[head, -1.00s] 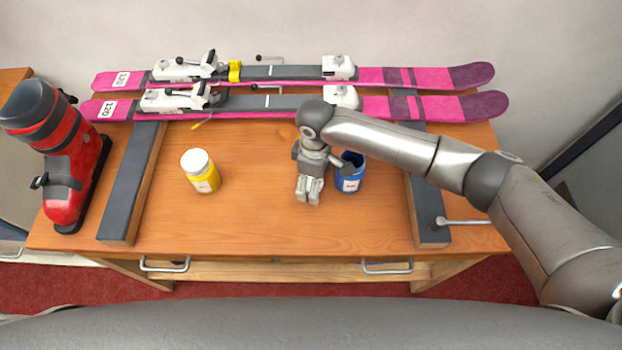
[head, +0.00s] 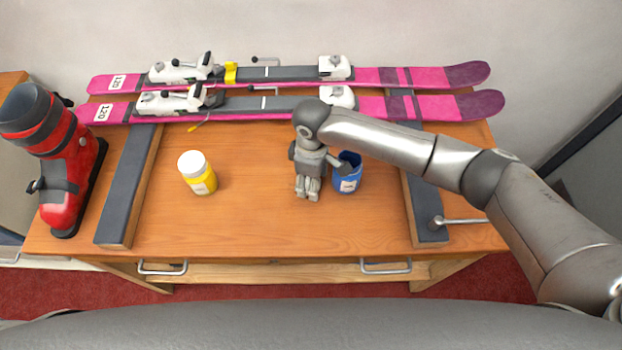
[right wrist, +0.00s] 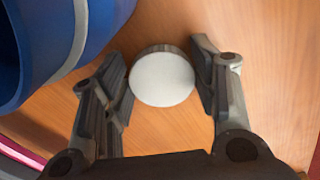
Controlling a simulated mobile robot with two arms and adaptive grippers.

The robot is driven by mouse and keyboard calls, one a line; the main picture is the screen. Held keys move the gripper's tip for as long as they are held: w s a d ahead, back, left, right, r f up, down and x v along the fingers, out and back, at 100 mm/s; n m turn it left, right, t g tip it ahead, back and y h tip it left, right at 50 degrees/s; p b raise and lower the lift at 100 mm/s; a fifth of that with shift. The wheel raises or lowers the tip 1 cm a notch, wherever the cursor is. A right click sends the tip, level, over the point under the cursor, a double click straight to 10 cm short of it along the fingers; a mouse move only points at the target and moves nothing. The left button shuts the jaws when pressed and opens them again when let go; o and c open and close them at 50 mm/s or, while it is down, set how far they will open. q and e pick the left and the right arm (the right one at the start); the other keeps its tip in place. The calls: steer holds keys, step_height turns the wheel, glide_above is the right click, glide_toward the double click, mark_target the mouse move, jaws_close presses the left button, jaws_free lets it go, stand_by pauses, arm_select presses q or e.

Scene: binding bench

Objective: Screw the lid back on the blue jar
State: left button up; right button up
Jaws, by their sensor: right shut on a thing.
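The blue jar (head: 345,180) stands upright on the bench, right of centre. Its top looks open and dark, with no lid on it. Its blue side with a pale band also shows large at the left of the right wrist view (right wrist: 100,25). My right gripper (head: 308,196) points down just left of the jar. In the right wrist view its fingers are shut on the round white lid (right wrist: 163,80), which lies between them. In the head view the lid is hidden by the gripper. I cannot tell whether the lid touches the bench. My left gripper is not in view.
A yellow jar (head: 202,182) with a white lid stands left of centre. Pink skis (head: 440,106) lie along the back, across two grey-topped supports (head: 128,190). A red ski boot (head: 65,170) stands at the left. The bench between the jars is clear.

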steer(key=shift+r, duration=0.3)
step_height(320, 180, up, 2)
steer(key=shift+s+a+r+b, duration=0.1)
steer(key=shift+r+b, duration=0.15)
steer(key=shift+b, duration=0.2)
arm_select(q)
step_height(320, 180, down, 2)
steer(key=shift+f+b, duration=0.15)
steer(key=shift+b, duration=0.5)
arm_select(e)
steer(key=s+a+r, duration=0.1)
steer(key=s+r, duration=0.8)
steer(key=s, duration=0.4)
steer(key=shift+s+r, duration=0.3)
steer(key=shift+s, duration=0.05)
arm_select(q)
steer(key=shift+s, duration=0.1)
